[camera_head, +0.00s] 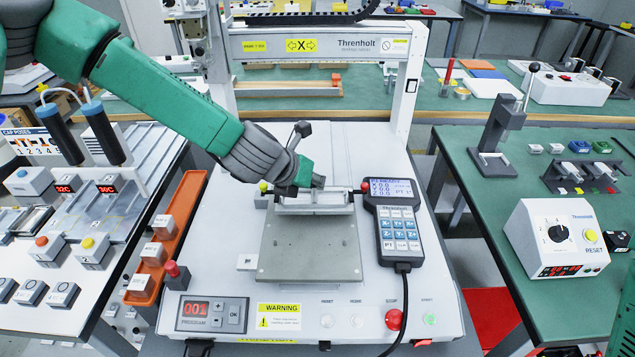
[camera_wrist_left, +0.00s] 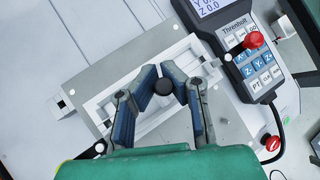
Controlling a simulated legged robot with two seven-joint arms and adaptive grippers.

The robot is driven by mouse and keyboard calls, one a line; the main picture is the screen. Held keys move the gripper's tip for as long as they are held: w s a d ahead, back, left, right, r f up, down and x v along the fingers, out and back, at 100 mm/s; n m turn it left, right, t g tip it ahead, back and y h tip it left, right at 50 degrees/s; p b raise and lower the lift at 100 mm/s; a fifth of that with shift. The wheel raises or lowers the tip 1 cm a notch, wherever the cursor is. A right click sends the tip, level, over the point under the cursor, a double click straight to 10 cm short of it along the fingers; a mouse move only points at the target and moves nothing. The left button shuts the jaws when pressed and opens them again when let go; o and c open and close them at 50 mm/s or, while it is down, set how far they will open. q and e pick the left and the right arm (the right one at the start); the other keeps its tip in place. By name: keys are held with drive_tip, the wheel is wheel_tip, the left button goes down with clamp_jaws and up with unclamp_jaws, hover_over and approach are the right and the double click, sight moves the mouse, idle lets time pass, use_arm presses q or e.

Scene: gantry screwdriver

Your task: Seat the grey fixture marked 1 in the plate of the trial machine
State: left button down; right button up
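The grey fixture (camera_head: 322,201), a light block with raised sides, sits at the back of the trial machine's flat grey plate (camera_head: 310,250). It shows from above in the left wrist view (camera_wrist_left: 98,107), slanted across the plate. I cannot read a 1 on it, nor tell whether it is fully seated. My left gripper (camera_head: 312,182) is over it from the left and hides part of it. In the wrist view the blue-padded fingers (camera_wrist_left: 162,80) stand on both sides of a dark round knob (camera_wrist_left: 163,88). Whether they press on it is unclear. My right gripper is out of view.
A Threnholt hand controller (camera_head: 393,222) lies right of the plate, its cable running forward. The gantry frame (camera_head: 325,45) stands behind. A red emergency button (camera_head: 393,319) and program display (camera_head: 207,312) are in front. An orange tray (camera_head: 182,215) is at left.

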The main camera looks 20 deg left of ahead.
use_arm(q)
drive_tip(key=shift+a, duration=0.7)
drive_tip(key=shift+d+f, duration=0.1)
drive_tip(key=shift+d, duration=0.45)
drive_tip(key=shift+d+f, duration=0.1)
drive_tip(key=shift+d, duration=0.05)
drive_tip(key=c, duration=1.6)
unclamp_jaws()
drive_tip(key=shift+a, duration=0.25)
drive_tip(key=shift+c, duration=0.2)
drive_tip(key=shift+a+f, duration=0.15)
drive_tip(key=shift+a, duration=0.15)
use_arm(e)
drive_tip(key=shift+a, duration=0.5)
use_arm(q)
drive_tip(key=shift+s, duration=0.15)
drive_tip(key=v, duration=1.1)
drive_tip(key=shift+s+r, duration=0.15)
drive_tip(key=shift+r, duration=0.2)
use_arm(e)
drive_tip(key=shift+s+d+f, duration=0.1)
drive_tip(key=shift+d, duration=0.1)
